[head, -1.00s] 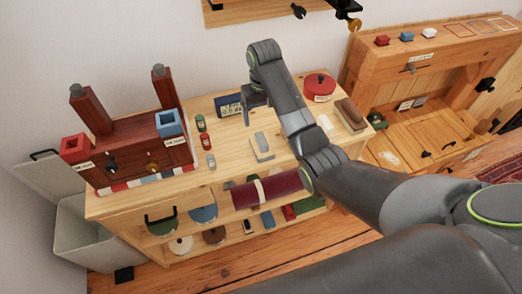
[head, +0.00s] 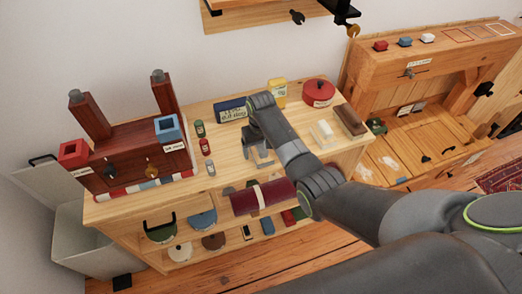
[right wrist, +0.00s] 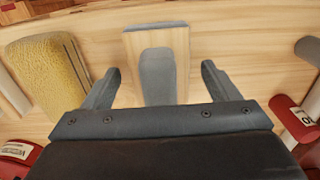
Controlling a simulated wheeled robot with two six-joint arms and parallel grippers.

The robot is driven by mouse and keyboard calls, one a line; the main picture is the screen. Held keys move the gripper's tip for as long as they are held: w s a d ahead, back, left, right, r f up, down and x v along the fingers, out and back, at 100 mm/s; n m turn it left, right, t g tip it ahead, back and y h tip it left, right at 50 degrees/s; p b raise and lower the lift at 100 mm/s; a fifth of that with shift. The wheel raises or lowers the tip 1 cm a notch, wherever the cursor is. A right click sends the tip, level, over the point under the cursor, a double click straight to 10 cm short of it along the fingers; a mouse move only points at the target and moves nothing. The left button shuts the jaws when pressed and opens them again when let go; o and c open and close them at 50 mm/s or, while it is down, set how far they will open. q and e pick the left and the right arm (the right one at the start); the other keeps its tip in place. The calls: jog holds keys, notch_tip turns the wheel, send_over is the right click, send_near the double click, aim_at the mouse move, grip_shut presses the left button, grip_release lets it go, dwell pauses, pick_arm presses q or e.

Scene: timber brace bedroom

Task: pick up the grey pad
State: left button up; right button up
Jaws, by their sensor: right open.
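The grey pad (right wrist: 158,76) is a rounded grey piece on a pale wooden block with a grey edge, lying on the wooden bench top. In the head view the pad (head: 263,156) is partly hidden by my right gripper (head: 257,143). The right gripper is open and empty, with its jaws pointing down over the bench. In the right wrist view the two fingers (right wrist: 157,88) stand apart on either side of the pad, with a gap on each side. I cannot tell the exact height of the fingertips. My left gripper is not in view.
A yellow textured block (right wrist: 48,76) lies left of the pad in the right wrist view. Small red and green cans (head: 205,146) stand to its left in the head view. A maroon roll (head: 263,196) lies in front; a dark display box (head: 231,110) and red pot (head: 318,92) stand behind.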

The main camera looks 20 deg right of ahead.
jog(key=shift+f, duration=0.1)
jog(key=shift+c, duration=0.3)
jog(key=c, duration=1.1)
jog(key=shift+o, duration=0.2)
notch_tip(320, 180, up, 10)
jog(key=shift+r, duration=0.1)
jog(key=o, duration=0.5)
jog(key=c, duration=0.3)
jog(key=shift+d, duration=0.1)
jog(key=shift+c, duration=0.2)
